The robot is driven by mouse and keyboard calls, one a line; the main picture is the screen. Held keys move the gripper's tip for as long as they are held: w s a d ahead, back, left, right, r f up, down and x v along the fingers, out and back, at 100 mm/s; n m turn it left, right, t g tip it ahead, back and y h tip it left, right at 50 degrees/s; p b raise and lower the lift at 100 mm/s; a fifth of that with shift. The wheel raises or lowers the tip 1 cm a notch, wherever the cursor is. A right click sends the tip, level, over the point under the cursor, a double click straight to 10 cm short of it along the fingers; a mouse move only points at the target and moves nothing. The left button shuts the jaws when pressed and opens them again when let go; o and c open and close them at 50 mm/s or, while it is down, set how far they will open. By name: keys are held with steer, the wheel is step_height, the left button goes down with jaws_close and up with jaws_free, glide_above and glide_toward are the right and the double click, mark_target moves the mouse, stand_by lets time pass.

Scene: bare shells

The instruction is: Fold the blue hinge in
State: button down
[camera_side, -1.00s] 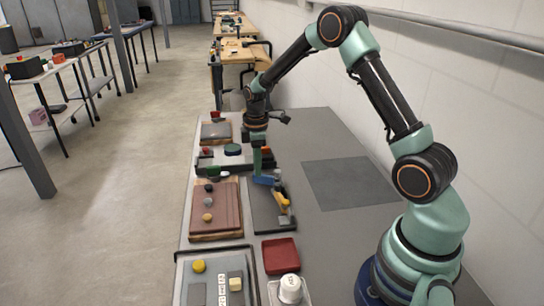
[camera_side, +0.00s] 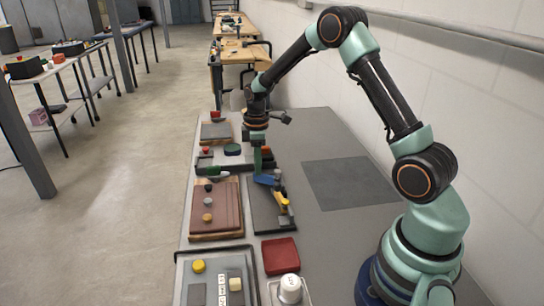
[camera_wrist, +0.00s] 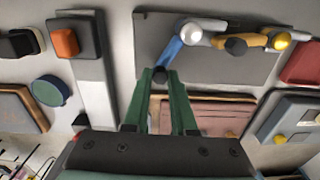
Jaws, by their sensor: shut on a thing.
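The blue hinge (camera_wrist: 170,51) is a short blue bar on a dark grey board (camera_wrist: 150,32). In the wrist view it slants from a silver pivot (camera_wrist: 191,34) down to a dark knob (camera_wrist: 160,75) at its free end. A yellow hinge (camera_wrist: 256,40) adjoins the pivot and ends at a brass-coloured knob (camera_wrist: 281,40). My gripper (camera_wrist: 161,78) has its green fingertips shut on the dark knob of the blue hinge. In the side view, my gripper (camera_side: 258,170) stands over the blue hinge (camera_side: 266,180), with the yellow part (camera_side: 283,203) nearer the camera.
A reddish-brown board (camera_side: 228,205) with several knobs lies left of the dark board. A red tray (camera_side: 280,256) and a white round knob (camera_side: 290,285) are nearer the camera. A dark green disc (camera_side: 232,149) lies farther back. The tabletop right of the dark board is clear around a grey mat (camera_side: 348,183).

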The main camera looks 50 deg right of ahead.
steer(key=d+m, duration=0.1)
steer(key=m, duration=0.1)
steer(key=d+m, duration=0.1)
steer(key=m, duration=0.2)
steer(key=shift+d, duration=0.4)
steer(key=shift+s+d+m, duration=0.25)
steer(key=shift+d+m, duration=0.35)
steer(key=shift+m, duration=0.7)
steer(key=shift+s+d+m, duration=0.2)
steer(key=shift+d+m, duration=0.35)
steer(key=shift+m, duration=0.75)
steer(key=shift+d, duration=0.1)
steer(key=c, duration=0.7)
jaws_free()
step_height(320, 180, up, 12)
steer(key=shift+r, duration=0.1)
